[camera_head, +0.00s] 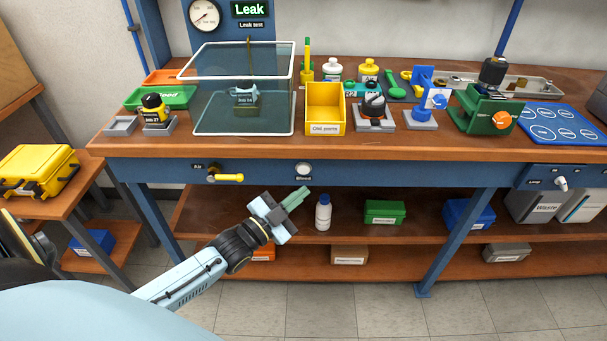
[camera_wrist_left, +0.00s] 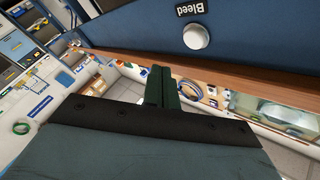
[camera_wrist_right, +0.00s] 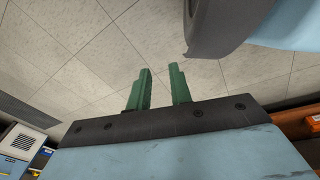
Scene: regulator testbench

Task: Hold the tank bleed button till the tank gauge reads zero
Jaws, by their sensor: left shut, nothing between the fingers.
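The round white bleed button (camera_head: 303,170) sits on the blue front rail of the bench, above a label. In the left wrist view the button (camera_wrist_left: 196,36) is uncovered beside its "Bleed" label. My left gripper (camera_head: 301,194) is shut and empty, just below and in front of the button. Its fingertips (camera_wrist_left: 162,75) are apart from the button. The round gauge (camera_head: 205,15) is on the blue back panel at top left; its reading is too small to tell. My right gripper (camera_wrist_right: 158,88) is open and empty above the tiled floor.
A yellow-handled air valve (camera_head: 226,177) is on the rail left of the button. A clear tank (camera_head: 245,130) and a yellow parts bin (camera_head: 325,128) stand on the bench top. A white bottle (camera_head: 323,212) stands on the lower shelf, below the button.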

